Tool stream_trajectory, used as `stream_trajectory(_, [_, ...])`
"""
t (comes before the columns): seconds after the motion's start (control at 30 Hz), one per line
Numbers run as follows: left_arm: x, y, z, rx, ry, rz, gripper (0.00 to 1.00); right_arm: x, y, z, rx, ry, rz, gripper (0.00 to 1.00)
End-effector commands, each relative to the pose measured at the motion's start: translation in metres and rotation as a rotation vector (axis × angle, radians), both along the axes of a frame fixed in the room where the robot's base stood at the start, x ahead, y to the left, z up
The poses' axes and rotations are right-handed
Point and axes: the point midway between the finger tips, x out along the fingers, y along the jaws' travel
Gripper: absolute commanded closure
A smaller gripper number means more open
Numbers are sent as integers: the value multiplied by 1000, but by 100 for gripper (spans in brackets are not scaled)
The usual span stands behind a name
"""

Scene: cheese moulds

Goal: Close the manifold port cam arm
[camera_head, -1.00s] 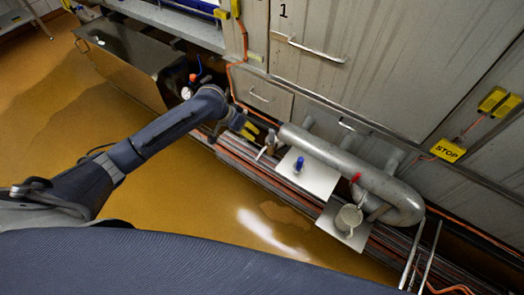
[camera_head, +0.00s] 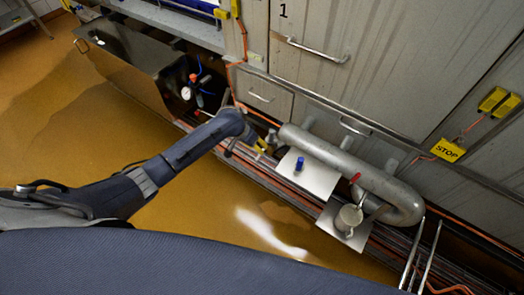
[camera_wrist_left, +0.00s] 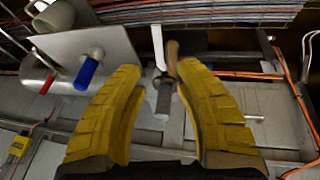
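The manifold (camera_head: 335,155) is a thick grey pipe along the machine front. My left gripper (camera_head: 262,146) is at its left end in the head view, mostly hidden by its own wrist. In the left wrist view its two yellow fingers (camera_wrist_left: 158,72) are open. A small grey lever-like piece with a tan part, which looks like the port cam arm (camera_wrist_left: 164,95), lies between the fingers. Gaps seem to show on both sides; I cannot tell whether a finger touches it. My right gripper is not in view.
A pale plate with a blue handle (camera_head: 299,163) is beside the gripper, right of it in the head view. A red handle (camera_head: 356,178) and a grey cup-like fitting (camera_head: 349,217) are further right. Pipes and orange cables run below. A gauge (camera_head: 186,93) is at left.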

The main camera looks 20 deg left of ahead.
Motion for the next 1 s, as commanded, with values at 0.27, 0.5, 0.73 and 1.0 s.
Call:
stream_trajectory(0.27, [11,-13,-35,-2,1,1,68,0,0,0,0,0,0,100])
stream_trajectory(0.5, [16,-17,-49,-1,-1,1,68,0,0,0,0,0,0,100])
stream_trajectory(0.73, [17,-18,-53,0,-1,0,68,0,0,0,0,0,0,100])
stream_trajectory(1.0, [17,-18,-53,0,-1,0,71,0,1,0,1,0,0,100])
